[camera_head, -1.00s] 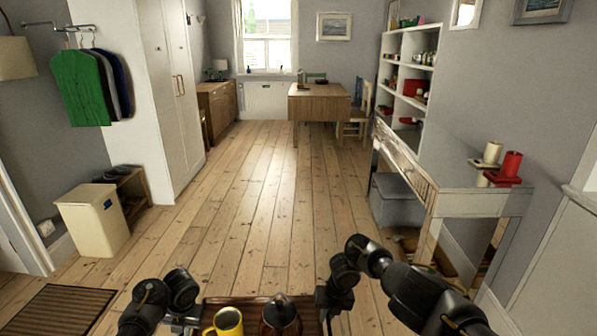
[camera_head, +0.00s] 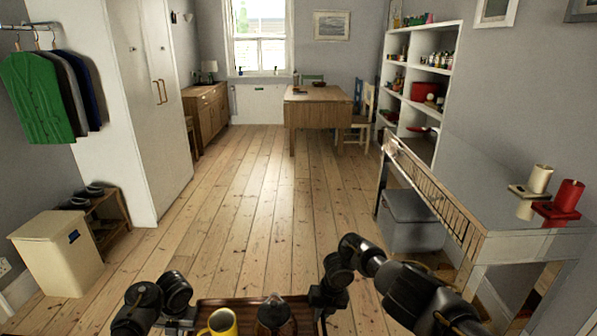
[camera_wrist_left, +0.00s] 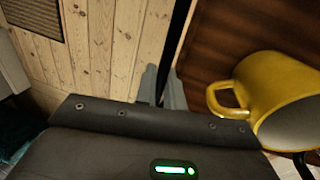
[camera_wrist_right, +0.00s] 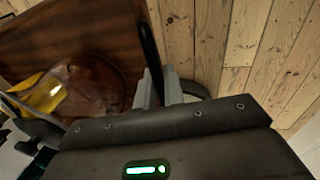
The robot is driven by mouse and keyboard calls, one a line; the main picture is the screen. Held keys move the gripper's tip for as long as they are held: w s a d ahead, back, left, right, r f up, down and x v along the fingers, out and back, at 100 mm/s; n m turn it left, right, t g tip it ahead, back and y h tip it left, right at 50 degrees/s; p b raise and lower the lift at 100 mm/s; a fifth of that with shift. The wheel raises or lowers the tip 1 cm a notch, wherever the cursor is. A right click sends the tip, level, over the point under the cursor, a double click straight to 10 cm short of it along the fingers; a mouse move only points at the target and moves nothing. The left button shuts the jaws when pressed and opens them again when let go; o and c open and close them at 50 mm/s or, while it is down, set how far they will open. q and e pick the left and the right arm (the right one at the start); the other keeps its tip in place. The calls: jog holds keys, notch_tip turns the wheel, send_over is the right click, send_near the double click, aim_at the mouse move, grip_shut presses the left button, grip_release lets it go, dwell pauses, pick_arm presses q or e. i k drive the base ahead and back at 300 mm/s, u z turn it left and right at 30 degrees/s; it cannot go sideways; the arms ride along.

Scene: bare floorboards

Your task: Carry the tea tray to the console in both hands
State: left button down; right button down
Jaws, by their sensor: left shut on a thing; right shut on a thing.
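The dark brown wooden tray (camera_head: 246,303) is at the bottom edge of the head view, its near part cut off. It carries a yellow mug (camera_head: 222,324) on the left and a glass teapot with brown contents (camera_head: 274,316) beside it. My left gripper (camera_wrist_left: 162,90) is shut on the tray's left rim, close to the mug. My right gripper (camera_wrist_right: 162,90) is shut on the tray's right rim, near the teapot. The pale console (camera_head: 482,237) stands along the right wall, with its top partly bare.
A white candle (camera_head: 540,179) and a red candle (camera_head: 569,195) stand on the console. A grey box (camera_head: 412,222) sits under it. A cream bin (camera_head: 58,255) and shoe rack (camera_head: 106,222) are at left. The middle floorboards are clear up to the wooden table (camera_head: 318,113).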

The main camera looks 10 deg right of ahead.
aim_at(457, 159)
jog(key=i, duration=3.75)
jog(key=z, duration=2.85)
